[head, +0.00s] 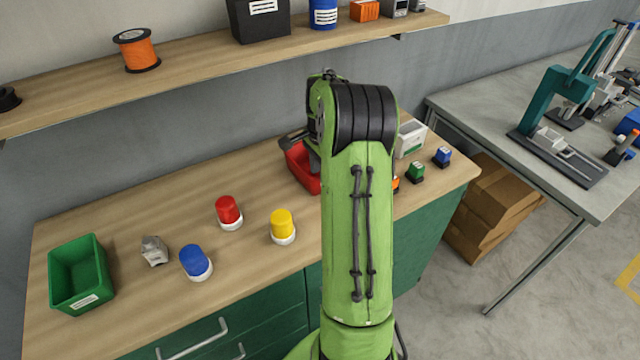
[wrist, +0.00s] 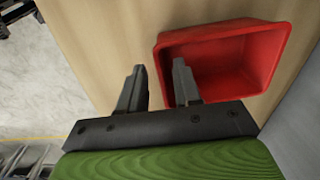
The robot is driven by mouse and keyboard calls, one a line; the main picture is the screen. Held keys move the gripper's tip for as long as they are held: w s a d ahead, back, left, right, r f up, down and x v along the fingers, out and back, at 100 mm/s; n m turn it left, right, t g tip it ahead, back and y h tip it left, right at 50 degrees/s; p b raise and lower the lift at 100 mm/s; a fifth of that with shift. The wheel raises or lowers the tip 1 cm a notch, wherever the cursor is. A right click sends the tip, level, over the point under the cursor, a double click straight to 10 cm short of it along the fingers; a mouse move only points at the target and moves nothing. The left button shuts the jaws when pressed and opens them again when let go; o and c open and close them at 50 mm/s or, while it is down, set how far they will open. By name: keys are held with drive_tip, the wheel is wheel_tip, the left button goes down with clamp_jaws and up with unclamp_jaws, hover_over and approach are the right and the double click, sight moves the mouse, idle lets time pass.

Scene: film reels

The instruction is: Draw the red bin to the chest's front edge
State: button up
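The red bin (head: 301,170) stands on the chest's wooden top (head: 130,215), toward the back and partly hidden behind my green arm in the head view. In the wrist view the red bin (wrist: 222,30) is empty where I can see inside. My gripper (wrist: 158,66) is open, its two dark fingers apart. One finger is outside the bin's near side wall and the other is over the inside, so the wall appears between them with a gap. I cannot tell how deep the fingers reach. In the head view my gripper is mostly hidden by the arm.
A green bin (head: 82,275), a grey lump (head: 154,250), and blue (head: 194,261), red (head: 228,210) and yellow (head: 282,224) capped jars stand left of my arm. A white box (head: 411,137) and small green (head: 415,171) and blue (head: 442,156) items stand right. A shelf (head: 200,70) overhangs the back.

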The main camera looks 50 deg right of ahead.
wheel_tip(320, 180, down, 6)
drive_tip(key=shift+w+r+b, duration=0.15)
drive_tip(key=shift+r+b, duration=0.1)
drive_tip(key=shift+b, duration=0.1)
drive_tip(key=shift+c, duration=0.2)
clamp_jaws()
